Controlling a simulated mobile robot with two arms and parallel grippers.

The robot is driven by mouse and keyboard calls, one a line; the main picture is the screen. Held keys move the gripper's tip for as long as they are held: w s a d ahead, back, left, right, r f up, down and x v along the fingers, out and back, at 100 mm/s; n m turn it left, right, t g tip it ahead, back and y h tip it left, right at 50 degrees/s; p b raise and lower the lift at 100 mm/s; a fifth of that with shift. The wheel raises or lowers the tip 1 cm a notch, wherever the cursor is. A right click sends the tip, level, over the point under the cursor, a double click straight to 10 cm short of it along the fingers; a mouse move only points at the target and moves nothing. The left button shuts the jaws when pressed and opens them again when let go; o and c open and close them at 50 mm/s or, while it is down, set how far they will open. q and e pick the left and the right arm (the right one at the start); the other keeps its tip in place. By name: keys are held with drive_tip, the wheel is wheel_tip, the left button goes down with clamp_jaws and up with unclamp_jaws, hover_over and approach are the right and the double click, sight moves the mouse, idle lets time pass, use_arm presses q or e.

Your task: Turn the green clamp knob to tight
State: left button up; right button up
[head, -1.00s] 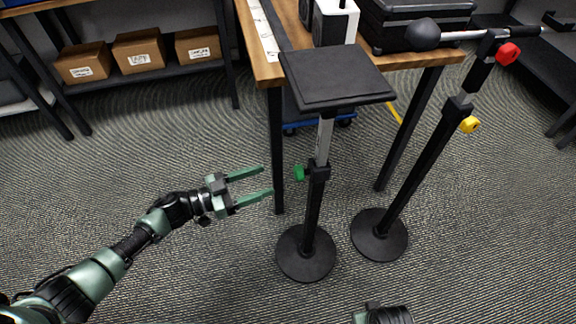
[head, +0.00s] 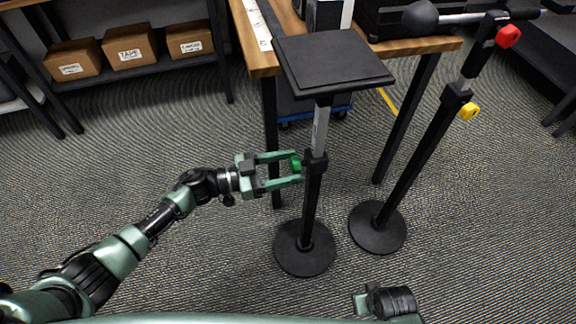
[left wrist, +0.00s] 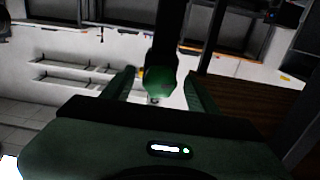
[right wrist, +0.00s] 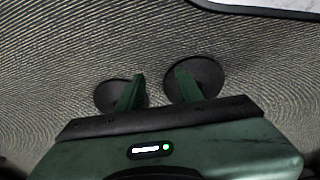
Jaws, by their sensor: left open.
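The green clamp knob (head: 296,163) sits on the left side of the collar of a black stand (head: 312,200) with a flat square top (head: 335,62). My left gripper (head: 296,168) is open, with its fingers on either side of the knob. In the left wrist view the knob (left wrist: 160,82) shows between the two fingertips (left wrist: 162,84), with a gap visible on both sides. My right gripper (right wrist: 158,92) is open and empty, pointing toward the floor; in the head view only part of it shows at the bottom edge.
A second stand (head: 425,150) with a yellow knob (head: 469,111) and a red knob (head: 508,36) stands to the right. A wooden table (head: 420,46) is close behind. Boxes (head: 130,48) lie on a shelf at the back left. The floor at left is clear.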

use_arm(q)
drive_tip(key=shift+c, duration=0.2)
clamp_jaws()
